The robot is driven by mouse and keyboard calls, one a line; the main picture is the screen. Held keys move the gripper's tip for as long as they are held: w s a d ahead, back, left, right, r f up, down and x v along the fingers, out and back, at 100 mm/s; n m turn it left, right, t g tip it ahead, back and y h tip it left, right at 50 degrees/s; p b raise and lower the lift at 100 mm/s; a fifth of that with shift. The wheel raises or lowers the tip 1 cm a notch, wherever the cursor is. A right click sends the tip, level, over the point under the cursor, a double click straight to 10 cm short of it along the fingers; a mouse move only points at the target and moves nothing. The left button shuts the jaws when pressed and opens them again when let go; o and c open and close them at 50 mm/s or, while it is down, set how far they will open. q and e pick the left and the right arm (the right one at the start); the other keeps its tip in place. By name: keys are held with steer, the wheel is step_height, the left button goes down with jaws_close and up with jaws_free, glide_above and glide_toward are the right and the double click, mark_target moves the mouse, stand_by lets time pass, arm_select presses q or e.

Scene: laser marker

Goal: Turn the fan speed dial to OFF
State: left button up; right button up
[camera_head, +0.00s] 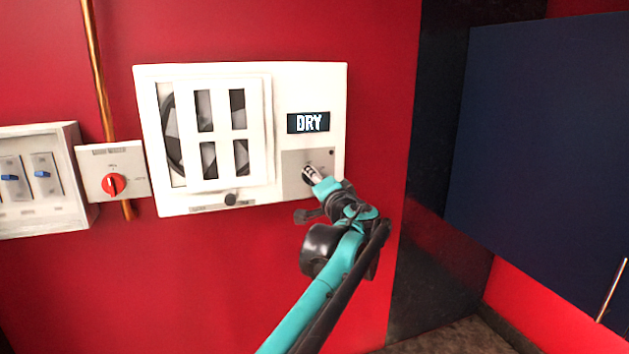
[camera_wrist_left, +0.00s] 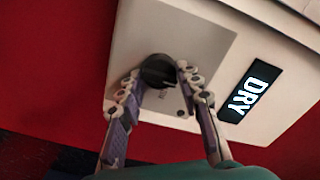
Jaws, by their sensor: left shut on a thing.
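The fan speed dial (camera_wrist_left: 158,71) is a round black knob on a grey plate (camera_wrist_left: 184,35) at the lower right of a white fan unit (camera_head: 300,85). In the head view my left gripper (camera_head: 311,176) is at this plate and mostly hides the dial. In the left wrist view the two fingers of the gripper (camera_wrist_left: 156,84) lie on either side of the dial, shut on it. The dial's pointer and the OFF mark are too small or hidden to read. My right gripper is not in view.
A lit display (camera_head: 308,122) reading DRY is above the plate. A red rotary switch (camera_head: 113,185) and a box with blue switches (camera_head: 40,142) are further left. A dark blue panel (camera_head: 545,130) stands at the right.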

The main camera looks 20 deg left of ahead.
arm_select(q)
steer(key=o, duration=1.1)
steer(key=shift+o, duration=0.2)
steer(key=v, duration=1.2)
steer(key=s+a+f+n+g+h+b, duration=0.15)
steer(key=s+a+f+b, duration=0.35)
steer(key=f, duration=0.7)
steer(key=s+a+f+g+h+b, duration=0.15)
steer(key=s+f+b, duration=0.4)
steer(key=f, duration=0.75)
steer(key=s+a+f+n+g+b, duration=0.1)
steer(key=s+a+f+g+b, duration=0.15)
steer(key=f+b, duration=0.75)
steer(key=s+d+f+h+b, duration=0.1)
steer(key=s+f+b, duration=0.3)
steer(key=f, duration=0.8)
steer(key=s+d+f+n+g+h+b, duration=0.1)
steer(key=s+f+b, duration=0.4)
steer(key=f, duration=0.7)
steer(key=s+d+f+n+g+h+b, duration=0.1)
steer(key=s+d+f+h+b, duration=0.2)
steer(key=f, duration=1)
steer(key=s+h+b, duration=0.2)
steer(key=shift+b, duration=0.35)
